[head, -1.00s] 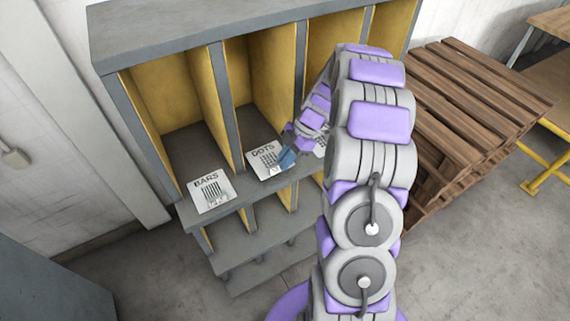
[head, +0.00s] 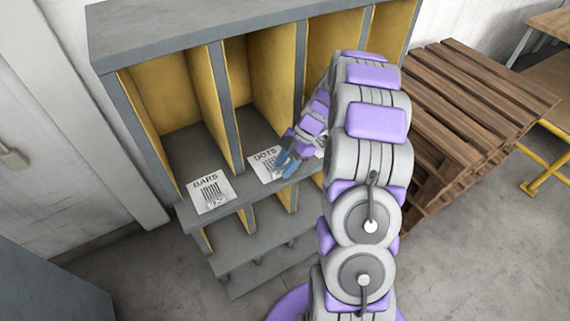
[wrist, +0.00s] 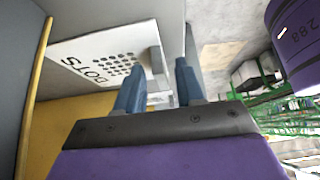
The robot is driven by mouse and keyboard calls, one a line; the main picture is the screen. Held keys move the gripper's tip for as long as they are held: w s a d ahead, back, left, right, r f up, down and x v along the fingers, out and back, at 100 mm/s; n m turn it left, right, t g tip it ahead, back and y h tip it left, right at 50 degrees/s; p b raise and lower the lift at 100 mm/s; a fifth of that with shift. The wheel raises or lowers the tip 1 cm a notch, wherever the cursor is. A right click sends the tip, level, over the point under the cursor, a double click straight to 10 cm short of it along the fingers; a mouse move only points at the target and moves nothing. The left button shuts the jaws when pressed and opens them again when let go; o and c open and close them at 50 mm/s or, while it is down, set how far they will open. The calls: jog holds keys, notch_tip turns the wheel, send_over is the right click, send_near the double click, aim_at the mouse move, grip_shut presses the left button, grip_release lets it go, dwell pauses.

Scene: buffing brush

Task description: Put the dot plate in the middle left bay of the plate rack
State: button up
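The dot plate (head: 266,163), white with "DOTS" and black dots, lies at the front of the rack's second bay from the left. It also shows large in the wrist view (wrist: 100,58), with a small grey tab at its edge. My gripper (head: 285,163) is at the plate's front right corner. In the wrist view its two blue fingers (wrist: 159,80) are spread, with the tab between them and a gap visible beside it. The plate rack (head: 200,43) is grey with yellow dividers. My arm hides its right side.
A white "BARS" plate (head: 210,192) lies at the front of the leftmost bay. Part of another white plate (head: 321,150) shows behind my arm. A stack of wooden pallets (head: 470,95) stands right of the rack. Bare floor lies in front.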

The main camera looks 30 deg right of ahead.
jog(key=p+v, duration=0.2)
jog(key=v, duration=1)
jog(key=s+a+r+m+g+h, duration=0.1)
jog(key=s+a+r+m, duration=0.4)
jog(key=a, duration=0.4)
jog(key=s+a+r+m+g+h, duration=0.1)
jog(key=s+a+r+m+h, duration=0.2)
jog(key=s+a, duration=0.45)
jog(key=s+a+m+h, duration=0.2)
jog(key=s+m, duration=0.8)
jog(key=s, duration=1)
jog(key=shift+a+h, duration=0.3)
jog(key=shift+a, duration=0.75)
